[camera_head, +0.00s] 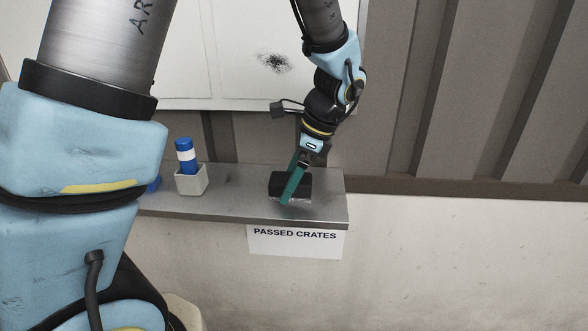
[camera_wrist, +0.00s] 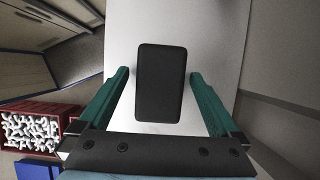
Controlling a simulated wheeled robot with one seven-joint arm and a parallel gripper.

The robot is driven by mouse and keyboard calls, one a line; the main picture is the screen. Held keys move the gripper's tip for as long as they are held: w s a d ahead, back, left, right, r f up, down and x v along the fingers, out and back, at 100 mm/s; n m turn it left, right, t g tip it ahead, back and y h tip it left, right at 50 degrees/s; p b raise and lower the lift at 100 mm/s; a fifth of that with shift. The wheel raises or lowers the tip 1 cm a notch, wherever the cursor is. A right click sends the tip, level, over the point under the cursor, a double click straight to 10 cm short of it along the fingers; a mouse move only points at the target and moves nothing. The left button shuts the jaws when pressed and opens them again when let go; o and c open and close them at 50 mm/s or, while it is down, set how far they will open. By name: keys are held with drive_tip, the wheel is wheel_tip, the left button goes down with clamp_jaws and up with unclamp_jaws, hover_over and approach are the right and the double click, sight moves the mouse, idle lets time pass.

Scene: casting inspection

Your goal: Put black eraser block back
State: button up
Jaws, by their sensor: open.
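The black eraser block (camera_head: 276,183) sits on the grey shelf (camera_head: 236,207) near its right end, above the "PASSED CRATES" sign. In the wrist view the block (camera_wrist: 160,82) lies between the two green fingers, with a gap on each side. My gripper (camera_head: 290,188) reaches down over the block, and one green finger covers part of it in the head view. The fingers of my gripper (camera_wrist: 161,85) stand apart, and neither visibly touches the block.
A white cup (camera_head: 191,181) with a blue and white cylinder (camera_head: 186,155) stands on the shelf to the left. A whiteboard (camera_head: 235,75) with a black smudge hangs behind. A red crate (camera_wrist: 40,128) of white pieces shows at lower left in the wrist view.

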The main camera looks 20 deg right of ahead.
drive_tip(key=shift+f+b, duration=0.35)
drive_tip(key=b+v, duration=0.1)
drive_tip(key=v, duration=0.6)
drive_tip(key=b+v, duration=0.1)
drive_tip(key=v, duration=0.3)
drive_tip(key=shift+w+a+r+b, duration=0.25)
drive_tip(key=shift+b, duration=0.1)
